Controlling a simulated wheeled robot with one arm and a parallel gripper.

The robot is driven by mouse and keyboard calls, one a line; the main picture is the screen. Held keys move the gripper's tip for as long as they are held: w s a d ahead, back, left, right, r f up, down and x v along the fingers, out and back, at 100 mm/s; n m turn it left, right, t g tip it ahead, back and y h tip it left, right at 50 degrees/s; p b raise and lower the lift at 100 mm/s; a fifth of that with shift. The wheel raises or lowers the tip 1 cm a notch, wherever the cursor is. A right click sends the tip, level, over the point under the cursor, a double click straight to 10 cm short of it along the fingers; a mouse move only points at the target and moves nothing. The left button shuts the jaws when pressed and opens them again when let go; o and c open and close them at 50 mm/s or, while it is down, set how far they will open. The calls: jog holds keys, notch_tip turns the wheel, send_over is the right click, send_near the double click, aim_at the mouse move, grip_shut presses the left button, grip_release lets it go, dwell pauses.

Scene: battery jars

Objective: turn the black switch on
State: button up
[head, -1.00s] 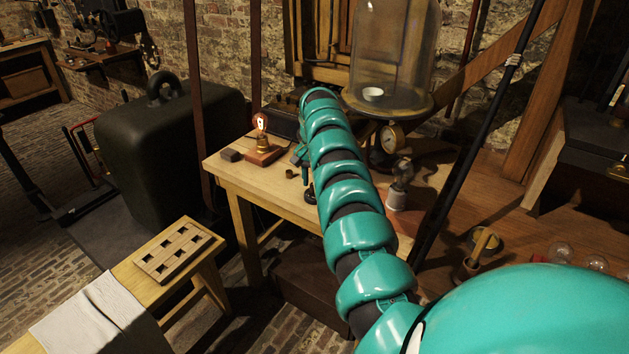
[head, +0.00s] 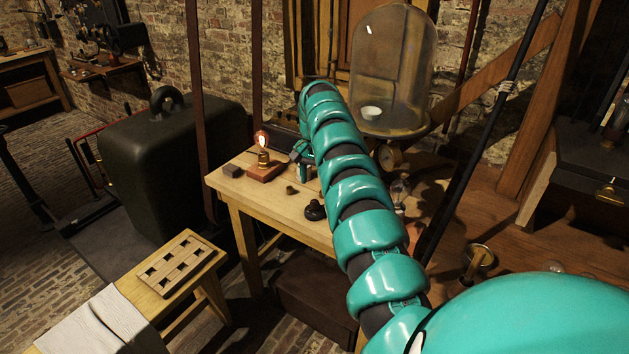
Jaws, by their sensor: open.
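A round black knob-like thing (head: 315,210), which looks like the black switch, sits on the wooden table (head: 262,205) near its front edge. It is too small to tell which way it is set. My gripper (head: 302,165) is at the far end of my teal arm, low over the back of the table, behind the black switch and apart from it. Its jaws are small and partly hidden by the arm, but they look open and empty. A bulb (head: 262,140) glows on a wooden base (head: 267,172) just left of the gripper.
A small brown piece (head: 291,190) and a dark block (head: 232,171) lie on the table. A glass bell jar (head: 392,75) stands behind, right of my arm. A bulb (head: 399,190) is partly behind the arm. A large dark case (head: 165,150) stands left.

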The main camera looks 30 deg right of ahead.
notch_tip(320, 180, up, 10)
jog(key=p, duration=0.8)
jog(key=shift+p, duration=0.35)
jog(key=shift+w+d+f, duration=0.1)
